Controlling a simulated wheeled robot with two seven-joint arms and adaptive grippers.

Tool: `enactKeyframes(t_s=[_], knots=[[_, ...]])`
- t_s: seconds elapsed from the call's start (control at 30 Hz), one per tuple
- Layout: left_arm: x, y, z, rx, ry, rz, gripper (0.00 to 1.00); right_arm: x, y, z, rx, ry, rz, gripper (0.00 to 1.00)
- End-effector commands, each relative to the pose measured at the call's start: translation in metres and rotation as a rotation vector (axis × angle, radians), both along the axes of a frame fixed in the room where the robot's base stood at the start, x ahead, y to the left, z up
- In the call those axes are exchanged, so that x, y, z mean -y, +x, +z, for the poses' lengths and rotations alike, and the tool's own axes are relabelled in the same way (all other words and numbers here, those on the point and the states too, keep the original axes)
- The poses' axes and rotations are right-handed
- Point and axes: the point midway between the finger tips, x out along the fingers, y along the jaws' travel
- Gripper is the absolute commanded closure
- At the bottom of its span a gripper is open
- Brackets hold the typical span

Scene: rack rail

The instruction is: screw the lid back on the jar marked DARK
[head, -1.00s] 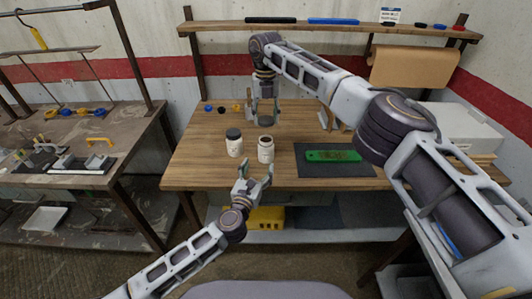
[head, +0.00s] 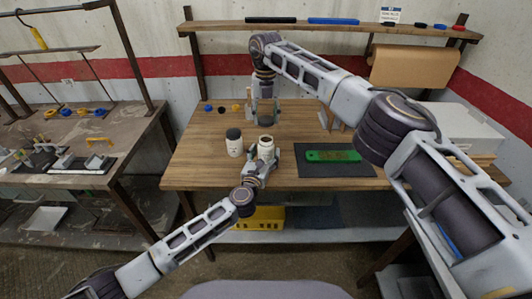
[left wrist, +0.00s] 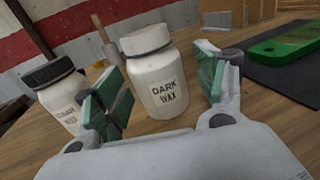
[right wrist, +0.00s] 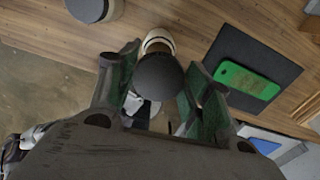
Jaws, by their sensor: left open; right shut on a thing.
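The white jar marked DARK WAX (left wrist: 160,75) stands upright on the bench with its top open; its mouth shows in the head view (head: 266,141). My left gripper (head: 262,162) is open, with its fingers on either side of the jar in the left wrist view (left wrist: 160,90). Contact with the jar is not clear. My right gripper (head: 265,112) is shut on a dark round lid (right wrist: 159,76). It holds the lid above and behind the jar in the head view. Part of the open jar (right wrist: 158,42) shows past the lid in the right wrist view.
A second white jar with a dark lid (head: 234,145) stands just left of the DARK jar. A green board (head: 333,156) lies on a dark mat (head: 350,171) to the right. The bench's left front is clear.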

Motion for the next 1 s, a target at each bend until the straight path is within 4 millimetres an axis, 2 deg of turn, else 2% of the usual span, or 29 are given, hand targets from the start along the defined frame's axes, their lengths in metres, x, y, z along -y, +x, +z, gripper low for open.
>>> enactKeyframes(t_s=[0.4, 0.83, 1.0], knots=[[0.009, 0.028, 0.0, 0.0, 0.0, 0.0, 0.29, 0.0, 0.0, 0.0, 0.0, 0.0, 0.0, 0.61], [0.01, 0.032, 0.0, 0.0, 0.0, 0.0, 0.29, 0.0, 0.0, 0.0, 0.0, 0.0, 0.0, 0.61], [0.01, 0.032, 0.0, 0.0, 0.0, 0.0, 0.51, 0.0, 0.0, 0.0, 0.0, 0.0, 0.0, 0.61]])
